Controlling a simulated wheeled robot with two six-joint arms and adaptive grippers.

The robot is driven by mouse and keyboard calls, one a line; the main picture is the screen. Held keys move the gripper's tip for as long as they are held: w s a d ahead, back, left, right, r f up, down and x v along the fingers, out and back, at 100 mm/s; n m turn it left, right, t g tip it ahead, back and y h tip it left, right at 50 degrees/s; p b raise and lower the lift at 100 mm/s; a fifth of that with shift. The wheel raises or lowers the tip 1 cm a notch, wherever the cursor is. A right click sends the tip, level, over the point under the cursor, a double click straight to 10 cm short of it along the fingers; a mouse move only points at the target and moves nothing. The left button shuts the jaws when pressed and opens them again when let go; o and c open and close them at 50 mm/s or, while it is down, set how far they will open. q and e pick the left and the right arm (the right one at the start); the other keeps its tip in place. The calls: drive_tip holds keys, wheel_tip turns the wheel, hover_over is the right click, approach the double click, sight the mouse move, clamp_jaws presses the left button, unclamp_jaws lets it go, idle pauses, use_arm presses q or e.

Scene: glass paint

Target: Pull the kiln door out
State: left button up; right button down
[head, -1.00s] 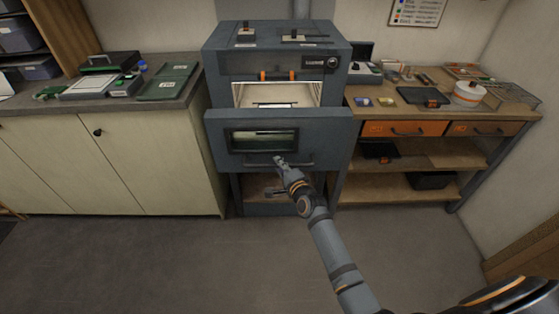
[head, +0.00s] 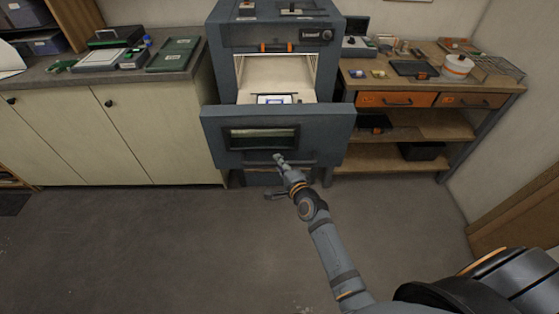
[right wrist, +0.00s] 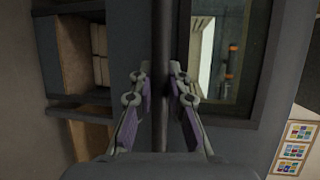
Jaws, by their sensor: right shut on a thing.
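The kiln (head: 285,33) is a blue-grey box at the back middle. Its door (head: 219,133), with a dark-framed window, stands pulled out in front of the lit chamber. A tray with a pale, blue-edged item (head: 275,99) shows inside, behind the door. My right gripper (head: 279,158) is at the door's handle (head: 305,161), below the window. In the right wrist view its two fingers (right wrist: 160,90) are closed around the dark handle bar (right wrist: 160,30), which runs between them. My left gripper is not in view.
A counter with pale cabinets (head: 160,135) stands left of the kiln. A wooden workbench (head: 455,87) with orange drawers stands to the right. The grey floor (head: 180,240) in front is clear.

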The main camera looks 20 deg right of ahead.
drive_tip(key=shift+f, duration=0.1)
drive_tip(key=c, duration=1.3)
unclamp_jaws()
drive_tip(key=v, duration=1.2)
drive_tip(key=s+d+f+n+g, duration=0.1)
drive_tip(key=s+f+n+g, duration=0.15)
drive_tip(key=f, duration=0.75)
drive_tip(key=s+f+n+g+h, duration=0.1)
drive_tip(key=s+f+n+g, duration=0.2)
drive_tip(key=f, duration=0.6)
drive_tip(key=s+d+f+n+g, duration=0.15)
drive_tip(key=s+f, duration=0.25)
drive_tip(key=f, duration=0.6)
drive_tip(key=s+d+f+n+g, duration=0.2)
drive_tip(key=s+f, duration=0.4)
drive_tip(key=s, duration=0.3)
drive_tip(key=s+d+f+n+g+h, duration=0.1)
drive_tip(key=s+d+f+n+g, duration=0.1)
drive_tip(key=s+f+n, duration=0.3)
drive_tip(key=s+d+f+n+g, duration=0.2)
drive_tip(key=s+f, duration=0.4)
drive_tip(key=s, duration=0.7)
drive_tip(key=shift+s+d+f+n+g+h, duration=0.25)
drive_tip(key=shift+d+f+n+g+h, duration=0.15)
drive_tip(key=shift+n+g, duration=0.45)
